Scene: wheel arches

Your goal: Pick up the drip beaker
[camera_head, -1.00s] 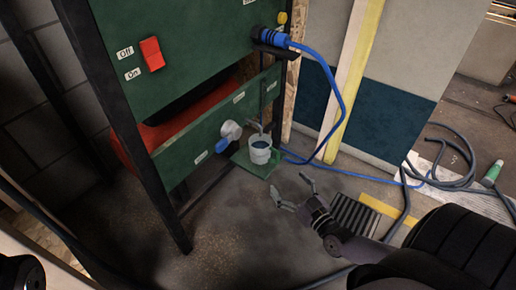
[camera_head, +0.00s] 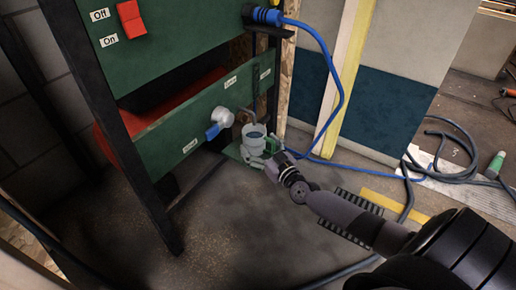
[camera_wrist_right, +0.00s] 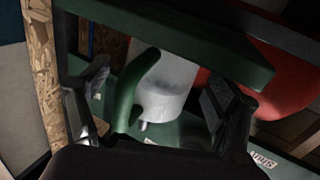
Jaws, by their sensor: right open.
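The drip beaker (camera_head: 255,134), a pale grey-white cup, stands upright on a small green ledge (camera_head: 236,154) below the tap (camera_head: 224,117) of the green rig. In the right wrist view the beaker (camera_wrist_right: 168,88) shows close up, with a curved green handle (camera_wrist_right: 130,92) on its near side. My right gripper (camera_head: 262,154) is open at the beaker's front right in the head view. In the wrist view its two fingers (camera_wrist_right: 158,80) are spread, with handle and beaker between them in the picture. Contact cannot be made out. My left gripper is not in view.
The green rig's lower panel (camera_head: 190,130) and black leg (camera_head: 128,165) stand left of the beaker. A blue cable (camera_head: 338,110) hangs down behind my right arm. A dark floor grate (camera_head: 352,212) and coiled hose (camera_head: 450,165) lie to the right.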

